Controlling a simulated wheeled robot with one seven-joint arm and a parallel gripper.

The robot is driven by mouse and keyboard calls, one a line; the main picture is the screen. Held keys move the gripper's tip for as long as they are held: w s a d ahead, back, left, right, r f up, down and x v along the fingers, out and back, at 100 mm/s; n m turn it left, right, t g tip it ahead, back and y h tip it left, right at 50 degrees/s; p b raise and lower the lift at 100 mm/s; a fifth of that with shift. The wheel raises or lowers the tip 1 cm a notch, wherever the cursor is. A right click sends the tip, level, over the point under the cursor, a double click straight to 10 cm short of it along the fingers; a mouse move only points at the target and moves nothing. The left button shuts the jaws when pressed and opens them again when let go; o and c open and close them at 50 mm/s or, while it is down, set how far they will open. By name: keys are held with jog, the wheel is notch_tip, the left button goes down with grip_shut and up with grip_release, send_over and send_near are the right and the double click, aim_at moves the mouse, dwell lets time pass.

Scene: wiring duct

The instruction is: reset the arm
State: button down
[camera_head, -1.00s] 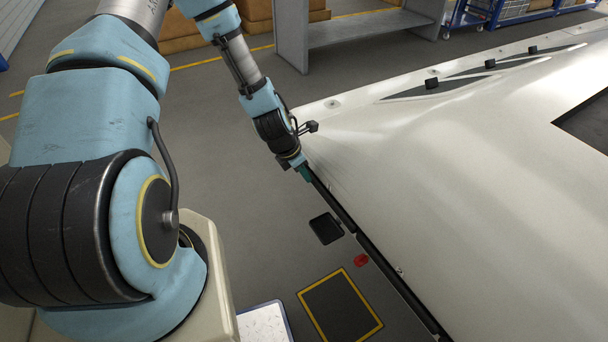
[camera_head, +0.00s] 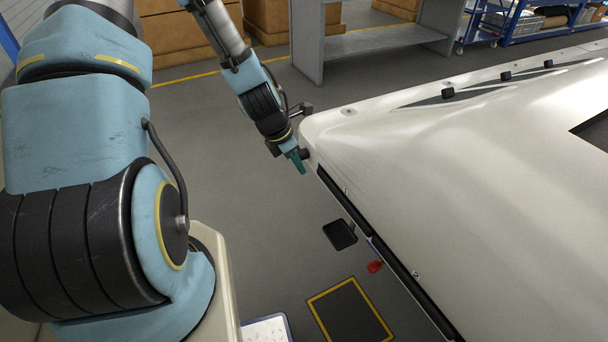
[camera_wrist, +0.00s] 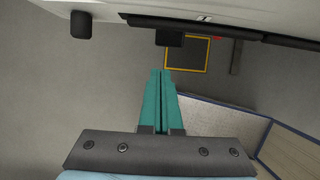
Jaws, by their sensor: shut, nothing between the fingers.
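My gripper (camera_head: 299,162) has green fingers and hangs just left of the near corner of the large white panel (camera_head: 440,160), in the head view. In the wrist view the two green fingers of my gripper (camera_wrist: 161,72) lie together with only a thin line between them and hold nothing. A black duct strip (camera_head: 370,234) runs along the panel's lower edge. It also shows along the top of the wrist view (camera_wrist: 200,25). The fingertips look apart from the strip and the panel.
A black square pad (camera_head: 340,235) and a red piece (camera_head: 375,267) are beside the strip. A yellow-bordered dark mat (camera_head: 350,312) lies on the floor. A grey shelf (camera_head: 375,42) and brown boxes (camera_head: 270,18) stand behind.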

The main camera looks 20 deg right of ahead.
jog(key=shift+a+r, duration=0.25)
jog(key=shift+r, duration=0.4)
jog(key=s+a+r+m+y, duration=0.2)
jog(key=a+r+m, duration=0.7)
jog(key=a+m, duration=0.1)
jog(key=s+a+r+m+y, duration=0.2)
jog(key=s+a+r+m, duration=0.1)
jog(key=a+r+m, duration=0.5)
jog(key=a+m, duration=0.3)
jog(key=a, duration=0.1)
jog(key=shift+a+r+t, duration=0.3)
jog(key=shift+r+t, duration=0.05)
jog(key=shift+t, duration=0.05)
